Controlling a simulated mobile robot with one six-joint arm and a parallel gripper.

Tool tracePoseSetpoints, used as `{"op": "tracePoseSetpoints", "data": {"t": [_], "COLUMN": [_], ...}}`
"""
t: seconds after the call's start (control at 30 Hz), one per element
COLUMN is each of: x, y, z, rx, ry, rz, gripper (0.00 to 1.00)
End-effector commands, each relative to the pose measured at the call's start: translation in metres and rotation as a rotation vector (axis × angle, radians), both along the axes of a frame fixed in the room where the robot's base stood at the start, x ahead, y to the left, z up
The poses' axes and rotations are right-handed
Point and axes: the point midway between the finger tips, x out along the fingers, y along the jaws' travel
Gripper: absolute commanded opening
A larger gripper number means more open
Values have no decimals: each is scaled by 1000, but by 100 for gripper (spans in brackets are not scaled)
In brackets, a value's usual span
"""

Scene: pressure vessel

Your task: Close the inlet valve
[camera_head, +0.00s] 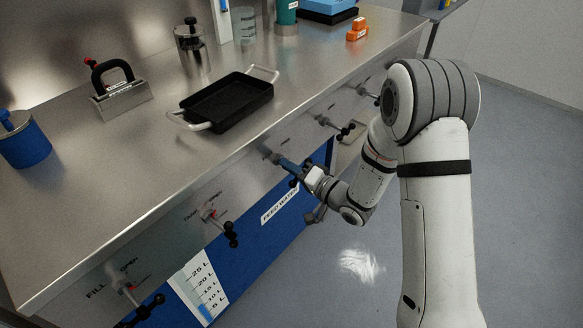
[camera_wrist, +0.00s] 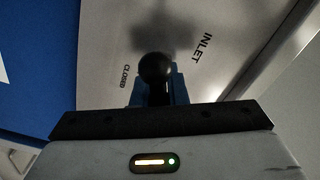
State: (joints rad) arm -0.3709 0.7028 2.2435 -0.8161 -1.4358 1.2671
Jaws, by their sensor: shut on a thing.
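The inlet valve (camera_head: 275,156) sits on the front panel of the steel bench, in the middle of the head view. My gripper (camera_head: 290,167) is at this valve, with its blue fingers shut on the handle. In the wrist view a black ball knob of the inlet valve handle (camera_wrist: 155,68) sits between the blue fingers of my gripper (camera_wrist: 157,88). The words INLET and CLOSED are printed on the panel around it. The fingers and knob hide the rest of the handle, so I cannot tell its exact angle.
Similar valves sit along the panel: the fill valve (camera_head: 140,310) and another (camera_head: 220,225) to the left, more (camera_head: 335,127) to the right. A black tray (camera_head: 228,102) and a block with a handle (camera_head: 120,97) stand on the bench (camera_head: 130,165). The floor (camera_head: 530,200) at right is clear.

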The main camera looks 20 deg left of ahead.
Motion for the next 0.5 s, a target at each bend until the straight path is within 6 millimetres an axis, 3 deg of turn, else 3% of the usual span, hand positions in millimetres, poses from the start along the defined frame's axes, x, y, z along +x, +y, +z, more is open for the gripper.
{"op": "tracePoseSetpoints", "data": {"t": [0.47,0.5], "x": [0,0], "y": [0,0], "z": [1,1], "rx": [1,1], "ry": [-2,-2], "rz": [1,1], "gripper": [0,16]}}
